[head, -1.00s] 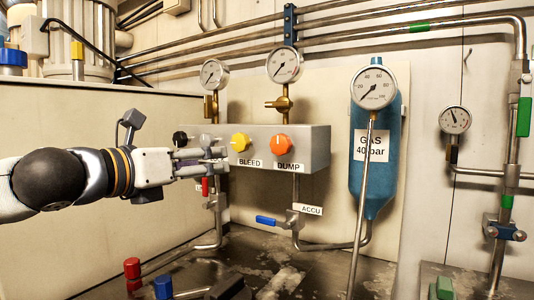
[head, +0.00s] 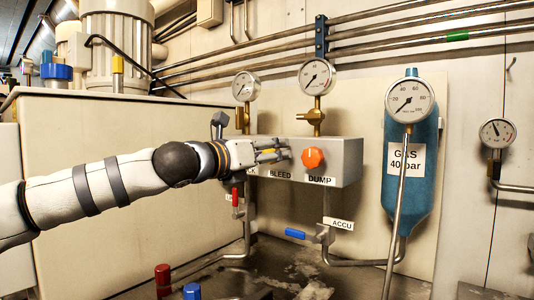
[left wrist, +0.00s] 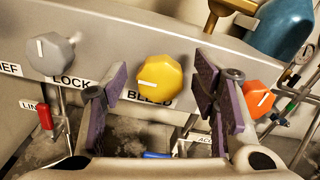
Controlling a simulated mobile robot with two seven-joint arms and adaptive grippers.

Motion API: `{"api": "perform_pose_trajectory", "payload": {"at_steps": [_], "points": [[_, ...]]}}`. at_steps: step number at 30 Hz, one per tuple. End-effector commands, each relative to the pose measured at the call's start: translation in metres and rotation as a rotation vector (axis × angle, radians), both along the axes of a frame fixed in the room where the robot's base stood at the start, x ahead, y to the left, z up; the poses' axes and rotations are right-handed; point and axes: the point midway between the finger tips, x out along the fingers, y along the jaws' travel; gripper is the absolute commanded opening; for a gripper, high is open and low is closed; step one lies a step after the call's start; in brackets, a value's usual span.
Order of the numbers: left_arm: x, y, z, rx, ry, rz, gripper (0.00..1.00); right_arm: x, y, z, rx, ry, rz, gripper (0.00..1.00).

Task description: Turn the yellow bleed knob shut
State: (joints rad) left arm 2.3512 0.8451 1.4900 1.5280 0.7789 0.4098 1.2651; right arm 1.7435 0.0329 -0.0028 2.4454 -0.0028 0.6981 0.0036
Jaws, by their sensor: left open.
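The yellow bleed knob (left wrist: 160,82) sits on the grey panel above the BLEED label in the left wrist view. A white mark shows on its face. In the head view, only yellow patches of the knob (head: 268,151) show behind my fingers. My left gripper (head: 281,151) is in front of the knob at the panel. In the left wrist view, the open fingers of my left gripper (left wrist: 161,77) stand on either side of the knob, with visible space between them and it. I cannot tell the remaining depth to the knob. My right gripper is not in view.
The orange DUMP knob (head: 313,158) is close on the right, near my right-hand finger. A grey LOCK knob (left wrist: 52,54) is on the left. Gauges (head: 317,77) and a blue gas bottle (head: 411,165) stand above and right. A blue-handled valve (head: 295,233) is below.

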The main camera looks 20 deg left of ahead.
Motion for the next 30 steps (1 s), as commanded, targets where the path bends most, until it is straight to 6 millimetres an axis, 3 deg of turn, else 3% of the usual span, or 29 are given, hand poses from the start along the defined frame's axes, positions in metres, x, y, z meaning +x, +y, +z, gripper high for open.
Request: {"api": "perform_pose_trajectory", "payload": {"at_steps": [2,8,20,30], "points": [[0.000,0.000,0.000,0.000,0.000,0.000,0.49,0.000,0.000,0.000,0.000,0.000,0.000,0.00],[0.000,0.000,0.000,0.000,0.000,0.000,0.06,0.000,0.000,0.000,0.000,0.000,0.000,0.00],[-0.001,0.000,0.002,0.062,-0.025,0.001,0.06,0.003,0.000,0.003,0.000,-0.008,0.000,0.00],[-0.002,-0.001,0.004,0.317,-0.118,0.001,0.06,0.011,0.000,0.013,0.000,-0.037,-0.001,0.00]]}}
